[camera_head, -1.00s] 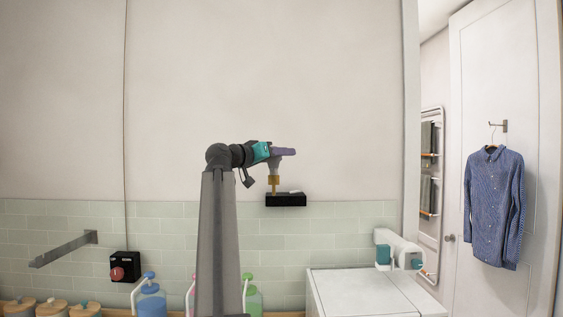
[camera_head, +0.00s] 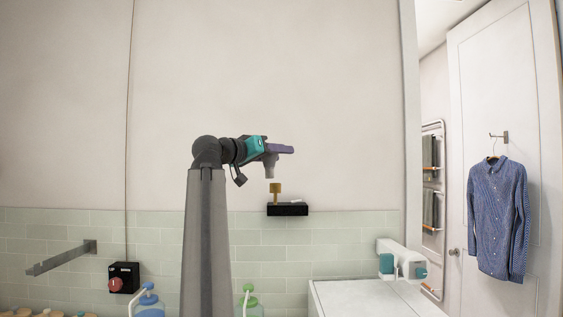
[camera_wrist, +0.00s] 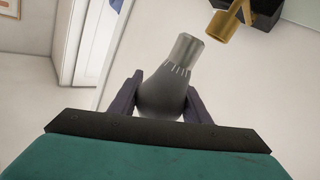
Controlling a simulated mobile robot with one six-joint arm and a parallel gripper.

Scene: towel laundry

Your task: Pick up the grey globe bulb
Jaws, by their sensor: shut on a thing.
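My gripper (camera_wrist: 161,97) is shut on the grey globe bulb (camera_wrist: 165,85), one dark finger on each side of its round part. The bulb's pale cylindrical base points away from my gripper, toward the brass socket (camera_wrist: 223,28) in the wrist view. In the head view my gripper (camera_head: 272,160) is above the brass socket (camera_head: 276,188), and the bulb's base hangs down with a small gap over the socket. Most of the round part is hidden by my gripper there.
The socket stands on a black wall block (camera_head: 287,209) with a small white item on it. A white cabinet (camera_head: 365,300) is below right, with a white and teal device (camera_head: 400,262) behind it. A metal wall bar (camera_head: 60,258) and black box (camera_head: 123,277) are at left.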

